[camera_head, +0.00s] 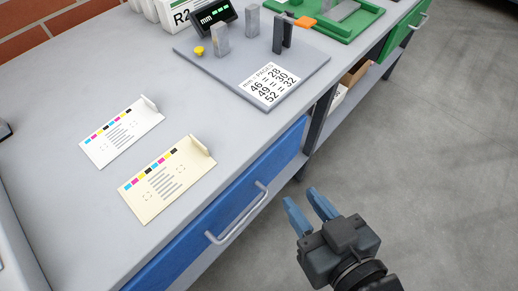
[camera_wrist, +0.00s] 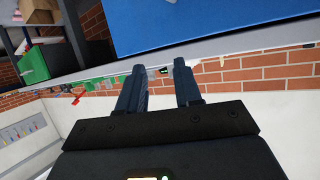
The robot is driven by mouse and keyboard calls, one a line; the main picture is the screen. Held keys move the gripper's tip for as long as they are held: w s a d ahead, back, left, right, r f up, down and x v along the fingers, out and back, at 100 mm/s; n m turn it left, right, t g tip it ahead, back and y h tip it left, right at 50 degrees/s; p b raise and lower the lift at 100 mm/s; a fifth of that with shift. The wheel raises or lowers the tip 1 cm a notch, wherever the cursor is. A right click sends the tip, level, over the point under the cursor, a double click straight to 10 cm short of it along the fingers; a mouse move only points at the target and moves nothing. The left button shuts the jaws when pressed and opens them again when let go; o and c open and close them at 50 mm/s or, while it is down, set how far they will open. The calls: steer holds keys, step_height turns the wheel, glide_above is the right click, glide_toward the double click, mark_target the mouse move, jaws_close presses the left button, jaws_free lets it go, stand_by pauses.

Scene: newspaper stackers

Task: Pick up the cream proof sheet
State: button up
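The cream proof sheet (camera_head: 157,187) lies flat on the grey worktop, with a row of colour patches and grey text lines printed on it. A small upright tab stands at its right end. A white proof sheet (camera_head: 117,135) with a similar print and tab lies just behind it to the left. My gripper (camera_head: 309,204) is off the front of the bench, right of the cream sheet and well apart from it. Its two blue fingers are spread with nothing between them. The fingers (camera_wrist: 160,82) also show apart and empty in the wrist view, where neither sheet can be made out.
A blue drawer (camera_head: 220,215) with a bar handle is below the bench's front edge. A grey gauge plate (camera_head: 220,65) with posts, a display and a number card stands further back. A green tray (camera_head: 345,18) is at the far right. Worktop around the sheets is clear.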

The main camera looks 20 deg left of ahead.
mark_target(204, 147)
steer(key=a+r+n+g+y, duration=0.1)
steer(key=a, duration=0.3)
steer(key=a+r+n+g+y, duration=0.1)
steer(key=a+r+n, duration=0.1)
steer(key=a, duration=0.2)
steer(key=w+a+r+n+g+y, duration=0.1)
steer(key=a+r+n+g, duration=0.1)
steer(key=a, duration=0.2)
steer(key=shift+w+a+r, duration=0.1)
steer(key=shift+a+r, duration=0.1)
steer(key=shift+r, duration=0.05)
steer(key=x, duration=0.6)
steer(key=shift+s+a+r+p, duration=0.2)
steer(key=shift+s+p, duration=0.1)
steer(key=shift+w+a+f, duration=0.25)
steer(key=shift+a+f, duration=0.05)
steer(key=shift+a, duration=0.2)
steer(key=shift+c, duration=0.2)
jaws_close()
